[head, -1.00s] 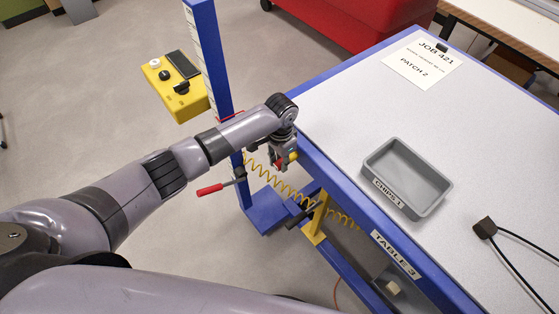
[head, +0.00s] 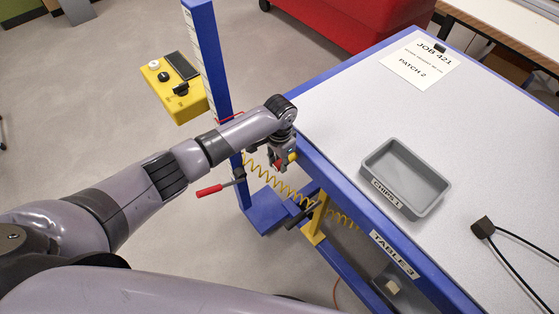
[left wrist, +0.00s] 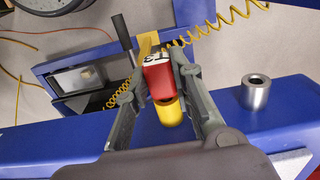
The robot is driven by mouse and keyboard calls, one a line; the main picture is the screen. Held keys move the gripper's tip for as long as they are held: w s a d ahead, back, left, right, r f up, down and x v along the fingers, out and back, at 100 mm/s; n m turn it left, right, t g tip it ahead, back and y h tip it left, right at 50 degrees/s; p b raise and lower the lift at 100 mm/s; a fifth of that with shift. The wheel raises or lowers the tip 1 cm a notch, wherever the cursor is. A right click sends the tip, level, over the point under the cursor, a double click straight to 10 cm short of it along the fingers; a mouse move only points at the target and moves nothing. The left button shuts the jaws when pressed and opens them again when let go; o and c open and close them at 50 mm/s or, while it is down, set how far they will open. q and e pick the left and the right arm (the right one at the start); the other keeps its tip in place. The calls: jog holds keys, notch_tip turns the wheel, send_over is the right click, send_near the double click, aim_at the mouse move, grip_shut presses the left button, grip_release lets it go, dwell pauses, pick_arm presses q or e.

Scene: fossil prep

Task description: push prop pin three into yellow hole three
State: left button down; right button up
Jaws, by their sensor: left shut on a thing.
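My left gripper (head: 283,160) is beside the blue edge of the table, at the near left side. In the left wrist view its two fingers (left wrist: 157,75) are shut on prop pin three (left wrist: 158,80), a red block with a white end marked 3. A rounded yellow part (left wrist: 171,113) shows directly below the red block; I cannot tell whether it belongs to the pin. In the head view the pin is mostly hidden by the gripper. My right gripper is not in view.
A metal sleeve (left wrist: 256,92) stands on the blue frame right of the gripper. A blue post (head: 208,70), yellow control box (head: 172,90) and coiled yellow cord (head: 275,182) are close by. A grey bin (head: 405,178) sits on the table (head: 335,110).

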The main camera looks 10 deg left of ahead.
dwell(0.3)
pick_arm(q)
jog(key=c, duration=1.3)
grip_release()
jog(key=s+a+p, duration=0.4)
jog(key=s+p, duration=0.1)
jog(key=p, duration=0.2)
jog(key=shift+s+a, duration=0.2)
jog(key=shift+s, duration=0.1)
jog(key=shift+f, duration=0.1)
